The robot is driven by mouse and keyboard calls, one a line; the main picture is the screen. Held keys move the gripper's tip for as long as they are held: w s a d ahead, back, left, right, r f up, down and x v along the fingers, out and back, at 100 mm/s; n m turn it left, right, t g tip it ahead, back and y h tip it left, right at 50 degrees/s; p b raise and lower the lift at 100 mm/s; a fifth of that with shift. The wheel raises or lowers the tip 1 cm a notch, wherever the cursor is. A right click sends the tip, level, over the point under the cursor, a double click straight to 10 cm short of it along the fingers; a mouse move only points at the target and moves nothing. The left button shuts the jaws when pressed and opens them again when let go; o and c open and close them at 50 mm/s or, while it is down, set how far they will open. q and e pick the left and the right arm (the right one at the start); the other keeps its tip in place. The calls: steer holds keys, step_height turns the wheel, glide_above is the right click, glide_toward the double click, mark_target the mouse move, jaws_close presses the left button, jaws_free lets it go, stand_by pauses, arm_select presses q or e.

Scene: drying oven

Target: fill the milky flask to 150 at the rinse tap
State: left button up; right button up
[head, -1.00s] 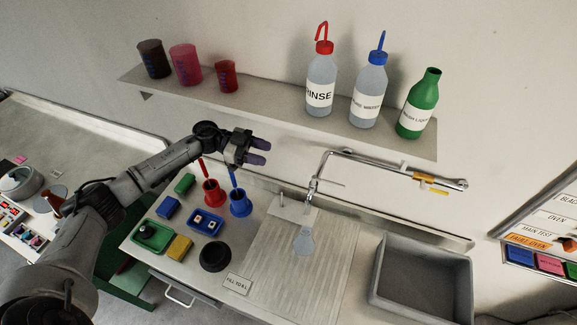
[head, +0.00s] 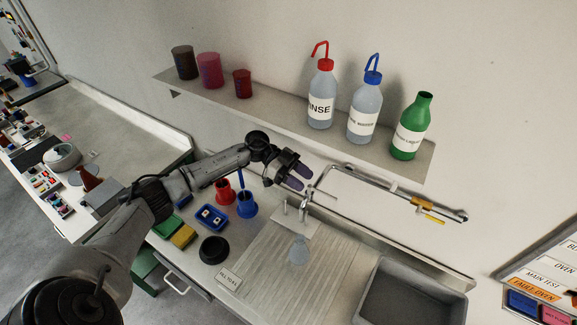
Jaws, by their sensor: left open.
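A small pale, translucent conical flask (head: 298,250) stands on the ribbed drainboard (head: 285,284), just in front of a pale plate with small upright posts (head: 303,211). Its fill level and markings are too small to read. A metal tap (head: 345,178) with a long pipe runs along the wall behind the drainboard, with a yellow-orange part at its right end. My left gripper (head: 299,178) is open and empty. It appears above and behind the flask, near the left end of the tap pipe, apart from the flask. My right gripper is not in view.
A wall shelf (head: 290,122) holds wash bottles, a green bottle (head: 411,127) and dark and red beakers. Red (head: 225,192) and blue (head: 246,205) holders, a blue tray (head: 211,217) and a black round object (head: 213,249) stand left of the drainboard. A grey basin (head: 412,296) lies right.

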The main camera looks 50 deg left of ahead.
mark_target(319, 191)
arm_select(q)
steer(key=shift+p+x, duration=0.6)
steer(key=shift+x, duration=2.5)
jaws_close()
steer(key=shift+s+f+m+g+b, duration=0.1)
steer(key=shift+f+m+g+b, duration=0.05)
steer(key=shift+m+g+b, duration=0.65)
steer(key=m+g+b, duration=0.1)
steer(key=g+b, duration=0.1)
steer(key=shift+s+m+g+h, duration=0.3)
steer(key=shift+m+h, duration=0.1)
steer(key=shift+d, duration=0.1)
